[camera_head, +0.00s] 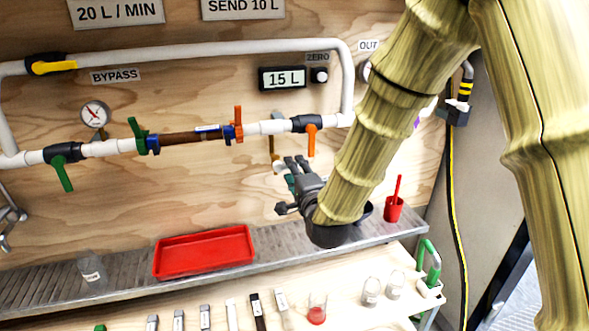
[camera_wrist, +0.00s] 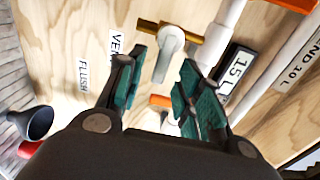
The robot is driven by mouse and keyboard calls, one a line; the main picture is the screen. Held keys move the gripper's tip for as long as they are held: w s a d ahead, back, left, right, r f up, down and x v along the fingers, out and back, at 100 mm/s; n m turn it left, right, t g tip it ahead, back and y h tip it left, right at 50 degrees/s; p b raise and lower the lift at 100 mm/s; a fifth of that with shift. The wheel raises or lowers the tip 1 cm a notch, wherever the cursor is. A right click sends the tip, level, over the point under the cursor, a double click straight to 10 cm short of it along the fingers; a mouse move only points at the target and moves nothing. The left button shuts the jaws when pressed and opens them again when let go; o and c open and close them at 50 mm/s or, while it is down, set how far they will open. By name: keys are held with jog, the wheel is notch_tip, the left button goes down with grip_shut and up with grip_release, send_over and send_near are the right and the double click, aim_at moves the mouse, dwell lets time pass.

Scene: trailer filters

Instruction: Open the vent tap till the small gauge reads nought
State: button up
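The vent tap has a pale grey lever (camera_wrist: 165,58) on a brass fitting (camera_wrist: 180,31) in the wrist view, beside a partly covered label starting "VE" (camera_wrist: 115,45). In the head view the brass stub (camera_head: 271,146) hangs below the pipe, its pale lever just above my gripper (camera_head: 288,187). In the wrist view my gripper (camera_wrist: 162,75) is open, with a dark green finger on each side of the lever; I see no clear contact. The small round gauge (camera_head: 95,114) is at the left in the head view; its reading is too small to tell.
An orange lever (camera_head: 311,140) and filter pipework with a brown cartridge (camera_head: 193,138) are close by. The display (camera_head: 284,78) reads 15 L. A dark funnel (camera_wrist: 38,122) is near a FLUSH label.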

jog(key=shift+w+a, duration=0.1)
jog(key=shift+w, duration=0.25)
grip_shut()
